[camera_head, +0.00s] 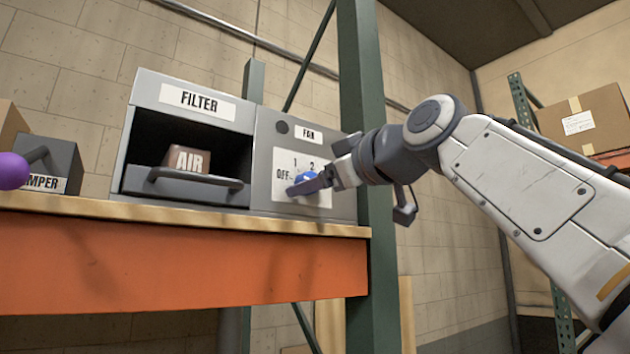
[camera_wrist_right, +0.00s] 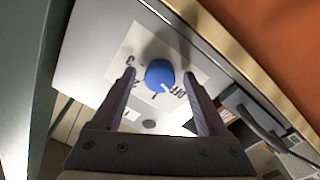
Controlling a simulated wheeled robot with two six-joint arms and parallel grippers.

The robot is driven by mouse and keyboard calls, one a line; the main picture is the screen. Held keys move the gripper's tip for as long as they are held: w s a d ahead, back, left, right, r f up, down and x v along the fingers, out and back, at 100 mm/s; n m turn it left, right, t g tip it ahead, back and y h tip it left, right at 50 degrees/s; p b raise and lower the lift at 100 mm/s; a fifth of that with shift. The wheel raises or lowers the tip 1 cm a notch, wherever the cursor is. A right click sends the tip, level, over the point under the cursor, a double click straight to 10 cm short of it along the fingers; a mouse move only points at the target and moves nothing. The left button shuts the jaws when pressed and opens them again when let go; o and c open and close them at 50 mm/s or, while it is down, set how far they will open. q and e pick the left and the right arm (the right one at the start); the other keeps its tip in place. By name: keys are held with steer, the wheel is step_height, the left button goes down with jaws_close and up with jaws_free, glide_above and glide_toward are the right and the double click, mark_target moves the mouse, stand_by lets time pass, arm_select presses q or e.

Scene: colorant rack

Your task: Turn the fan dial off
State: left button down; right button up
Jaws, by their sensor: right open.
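In the right wrist view the round dial (camera_wrist_right: 159,73) shows between the two fingers of my right gripper (camera_wrist_right: 159,77). The fingers are open, one on each side, with gaps visible in the picture; contact is unclear. A small pale mark on the dial's edge lies near the OFF lettering. My left gripper is not in view.
The FILTER box (camera_head: 190,100) with an AIR block (camera_head: 190,158) and a handle stands left of the dial. A grey damper box (camera_head: 50,160) and a purple ball (camera_head: 12,170) are farther left. A green rack post (camera_head: 368,240) stands close beside my right wrist.

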steer(key=b+v, duration=0.3)
steer(key=v, duration=0.7)
steer(key=shift+s+d+b, duration=0.15)
steer(key=shift+s+b, duration=0.1)
steer(key=shift+b, duration=0.05)
